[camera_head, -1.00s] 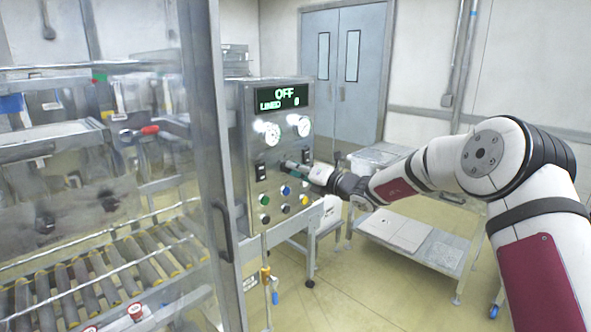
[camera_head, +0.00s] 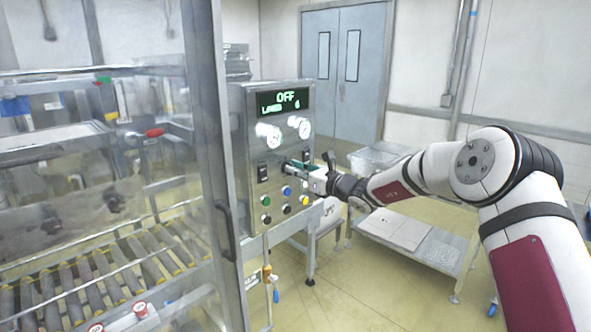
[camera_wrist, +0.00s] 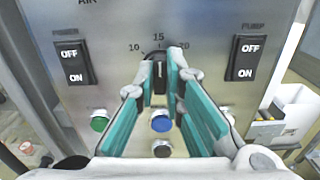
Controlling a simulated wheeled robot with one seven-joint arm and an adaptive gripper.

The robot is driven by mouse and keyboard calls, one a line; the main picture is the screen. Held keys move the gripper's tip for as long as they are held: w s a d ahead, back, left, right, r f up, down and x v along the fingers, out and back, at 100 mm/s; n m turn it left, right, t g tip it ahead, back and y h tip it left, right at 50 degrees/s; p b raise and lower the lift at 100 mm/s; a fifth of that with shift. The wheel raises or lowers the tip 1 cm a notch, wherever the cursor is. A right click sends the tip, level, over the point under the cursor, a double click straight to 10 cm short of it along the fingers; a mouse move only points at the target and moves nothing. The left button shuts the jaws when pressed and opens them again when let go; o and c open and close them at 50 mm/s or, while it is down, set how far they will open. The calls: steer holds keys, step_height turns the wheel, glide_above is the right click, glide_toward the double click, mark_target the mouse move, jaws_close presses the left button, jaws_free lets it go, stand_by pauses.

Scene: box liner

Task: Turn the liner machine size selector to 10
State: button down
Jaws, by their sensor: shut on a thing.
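The size selector (camera_wrist: 160,72) is a small dark knob on the steel control panel (camera_head: 290,128), with 10 at its left, 15 above and 20 at its right in the wrist view. Its pale mark looks close to upright, toward 15. My gripper (camera_wrist: 159,64) has its teal-padded fingers on either side of the knob and is shut on it. In the head view my gripper (camera_head: 290,163) reaches the panel from the right, and the knob is hidden there by the fingers.
A black OFF/ON switch stands on each side, PUMP (camera_wrist: 246,58) at right and another (camera_wrist: 72,62) at left. Green (camera_wrist: 99,121), blue (camera_wrist: 161,121) and black (camera_wrist: 162,148) buttons sit below. The display (camera_head: 283,100) reads OFF. A clear guard door (camera_head: 212,200) stands left; a low cart (camera_head: 410,235) stands right.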

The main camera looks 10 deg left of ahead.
steer(key=shift+s+a+n+p, duration=0.1)
steer(key=shift+n+p, duration=0.65)
steer(key=shift+n, duration=1.55)
steer(key=shift+s+n+p, duration=0.1)
steer(key=shift+n+p, duration=0.65)
steer(key=shift+n, duration=1.55)
steer(key=shift+f, duration=0.1)
steer(key=c, duration=1.7)
jaws_free()
steer(key=v, duration=1.2)
